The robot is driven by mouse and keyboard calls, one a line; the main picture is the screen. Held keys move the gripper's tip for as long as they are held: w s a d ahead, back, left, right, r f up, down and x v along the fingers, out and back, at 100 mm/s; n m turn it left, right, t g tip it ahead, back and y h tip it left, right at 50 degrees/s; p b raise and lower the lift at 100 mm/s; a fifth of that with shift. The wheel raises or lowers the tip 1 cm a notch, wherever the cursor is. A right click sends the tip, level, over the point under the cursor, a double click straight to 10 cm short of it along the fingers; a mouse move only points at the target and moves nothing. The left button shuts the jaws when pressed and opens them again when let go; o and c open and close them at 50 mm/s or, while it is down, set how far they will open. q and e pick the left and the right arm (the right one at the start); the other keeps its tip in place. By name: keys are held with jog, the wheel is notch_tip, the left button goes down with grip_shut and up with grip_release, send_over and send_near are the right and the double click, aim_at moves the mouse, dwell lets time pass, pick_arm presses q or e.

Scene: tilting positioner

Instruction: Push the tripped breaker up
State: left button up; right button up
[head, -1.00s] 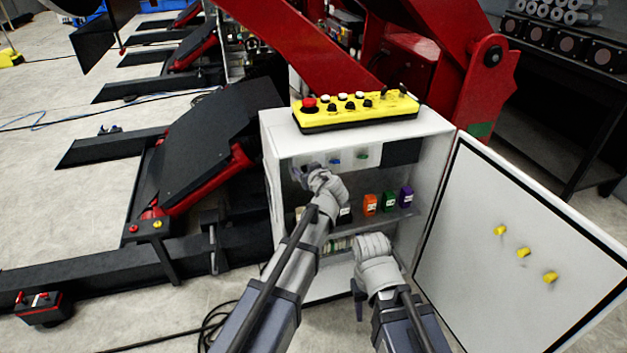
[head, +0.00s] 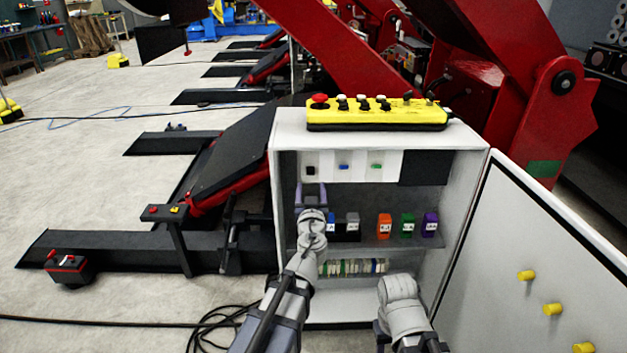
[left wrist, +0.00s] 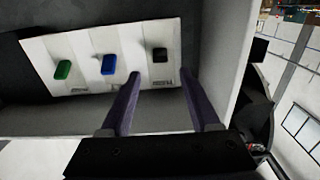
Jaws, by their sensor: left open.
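Three breaker switches sit on white plates in the cabinet's upper bay: a black one (head: 310,170), a blue one (head: 345,167) and a green one (head: 377,167). The black switch sits slightly lower than the others in the head view. My left gripper (head: 310,192) is open and empty, its fingers spread just below the black switch. The left wrist view, turned upside down, shows the black switch (left wrist: 160,55) beyond the gap between the fingers, with blue (left wrist: 109,64) and green (left wrist: 63,69) to the left. Its label is unreadable. My right gripper (head: 381,334) is low in front, mostly hidden.
The white cabinet (head: 460,190) has its door (head: 545,250) open to the right. A yellow control box (head: 375,115) lies on top. A shelf below holds orange (head: 384,226), green and purple blocks, with more partly behind my left arm. Black cables lie on the floor.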

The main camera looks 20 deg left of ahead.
aim_at(310, 174)
pick_arm(q)
jog(key=shift+w, duration=0.1)
jog(key=x, duration=0.7)
jog(key=shift+w+a, duration=0.15)
jog(key=shift+w, duration=0.2)
grip_shut()
